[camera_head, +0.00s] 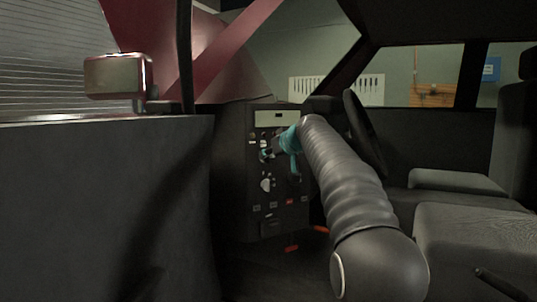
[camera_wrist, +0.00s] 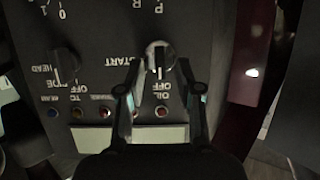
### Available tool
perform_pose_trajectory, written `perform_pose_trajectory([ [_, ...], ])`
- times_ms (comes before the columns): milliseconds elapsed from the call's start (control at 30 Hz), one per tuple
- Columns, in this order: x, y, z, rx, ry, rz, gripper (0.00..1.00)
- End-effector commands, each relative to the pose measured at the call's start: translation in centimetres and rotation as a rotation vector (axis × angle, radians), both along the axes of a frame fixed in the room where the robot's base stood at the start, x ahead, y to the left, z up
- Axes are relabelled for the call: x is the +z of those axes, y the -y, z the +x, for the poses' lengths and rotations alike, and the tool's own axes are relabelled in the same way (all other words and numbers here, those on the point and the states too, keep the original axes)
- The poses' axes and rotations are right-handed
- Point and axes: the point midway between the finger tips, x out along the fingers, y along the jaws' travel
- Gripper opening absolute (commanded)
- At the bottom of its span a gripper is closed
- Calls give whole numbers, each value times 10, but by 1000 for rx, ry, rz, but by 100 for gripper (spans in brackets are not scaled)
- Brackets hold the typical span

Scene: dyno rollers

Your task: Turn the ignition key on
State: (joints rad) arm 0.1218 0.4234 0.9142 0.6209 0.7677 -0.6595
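The ignition switch (camera_wrist: 159,54) is a round, pale metallic piece on the dark control panel (camera_wrist: 103,25). It shows in the wrist view beside the word START, with the panel's lettering upside down. My gripper (camera_wrist: 159,64) has its two dark fingers apart, one on each side of the switch, with the tips close to it. I cannot tell whether either finger touches it. In the head view my gripper (camera_head: 276,148), with teal parts, is at the upper part of the panel (camera_head: 235,190) and hides the switch.
In the wrist view, a dark knob (camera_wrist: 65,63) is left of the switch and several small coloured lights (camera_wrist: 105,113) lie below. In the head view, a steering wheel (camera_head: 364,130) and seats (camera_head: 465,235) are at right. A door (camera_head: 95,210) fills the left.

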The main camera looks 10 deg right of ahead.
Motion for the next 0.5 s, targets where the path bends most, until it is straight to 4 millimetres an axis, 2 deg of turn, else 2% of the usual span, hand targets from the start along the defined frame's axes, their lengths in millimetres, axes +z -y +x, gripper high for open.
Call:
perform_pose_trajectory([
  [133,-3,-3,7,1,0,0,35],
  [433,-4,-3,8,0,0,0,35],
  [500,-4,-3,8,0,0,0,18],
])
